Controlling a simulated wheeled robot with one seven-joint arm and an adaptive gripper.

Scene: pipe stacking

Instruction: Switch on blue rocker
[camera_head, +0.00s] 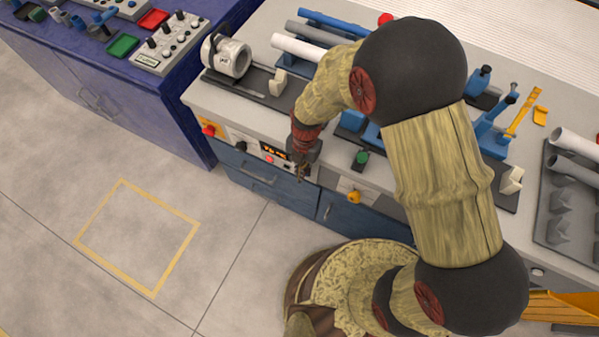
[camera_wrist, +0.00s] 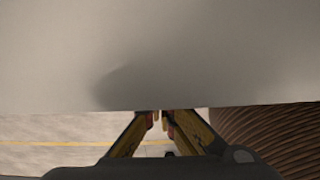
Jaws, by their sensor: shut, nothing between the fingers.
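My gripper (camera_head: 301,174) is shut and empty, pointing down in front of the bench's front panel, just right of a small lit display (camera_head: 273,152). In the wrist view the fingertips (camera_wrist: 160,116) meet close to the lower edge of a pale grey surface, with a soft shadow on that surface. I cannot tell whether they touch it. I cannot make out a blue rocker in either view; my gripper and forearm cover part of the panel.
The front panel carries a red knob (camera_head: 208,130), a black dial (camera_head: 240,145) and a yellow knob (camera_head: 354,196). Pipes and blue fixtures stand on the bench top (camera_head: 262,115). A blue cabinet (camera_head: 130,90) stands left. The floor (camera_head: 140,235) in front is clear.

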